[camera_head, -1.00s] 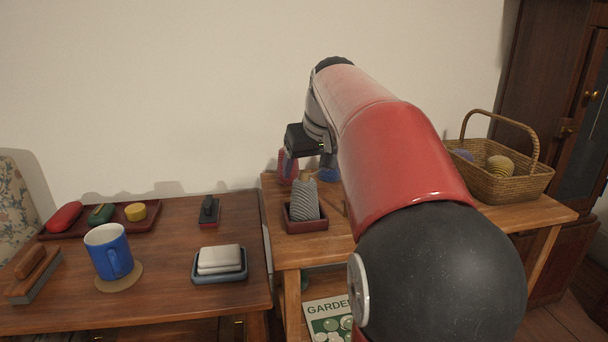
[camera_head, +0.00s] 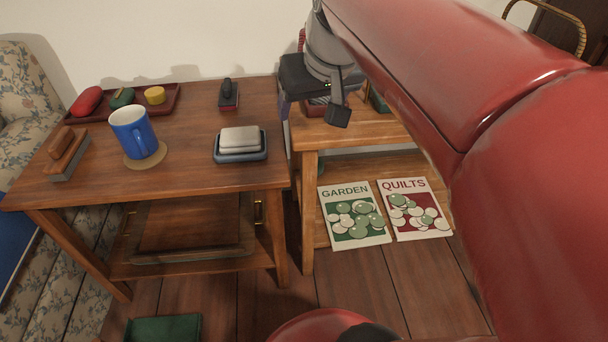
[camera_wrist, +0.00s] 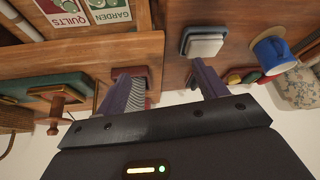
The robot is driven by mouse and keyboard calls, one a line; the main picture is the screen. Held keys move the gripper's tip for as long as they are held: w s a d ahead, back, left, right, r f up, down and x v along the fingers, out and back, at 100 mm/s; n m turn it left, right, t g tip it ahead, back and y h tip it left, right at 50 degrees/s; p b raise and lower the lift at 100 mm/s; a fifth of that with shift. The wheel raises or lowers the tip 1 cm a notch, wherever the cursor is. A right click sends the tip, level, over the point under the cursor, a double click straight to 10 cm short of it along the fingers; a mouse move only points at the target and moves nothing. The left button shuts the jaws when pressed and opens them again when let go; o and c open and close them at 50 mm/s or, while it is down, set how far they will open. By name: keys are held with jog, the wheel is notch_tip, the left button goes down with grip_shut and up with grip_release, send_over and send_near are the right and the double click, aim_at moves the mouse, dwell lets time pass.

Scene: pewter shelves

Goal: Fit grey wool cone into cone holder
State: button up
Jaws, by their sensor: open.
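In the wrist view, the grey wool cone (camera_wrist: 139,93) shows as a striped patch beside the left finger, which partly covers it. It is at a dark red square tray (camera_wrist: 151,78) on the right-hand table. My gripper (camera_wrist: 163,70) is open, its two purple fingers wide apart, with nothing held between them. In the head view my wrist and arm hide the cone; a bit of the dark red tray (camera_head: 316,109) shows below the wrist. A green base (camera_wrist: 68,84) with a wooden peg-like piece (camera_wrist: 57,104) lies left in the wrist view; I cannot tell whether it is the cone holder.
Two booklets (camera_head: 354,216) lie on the lower shelf. A basket handle (camera_head: 545,12) shows at the upper right.

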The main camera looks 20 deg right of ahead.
jog(key=s+a+f, duration=0.5)
jog(key=s+f, duration=0.6)
jog(key=f, duration=0.1)
jog(key=shift+f+n, duration=0.3)
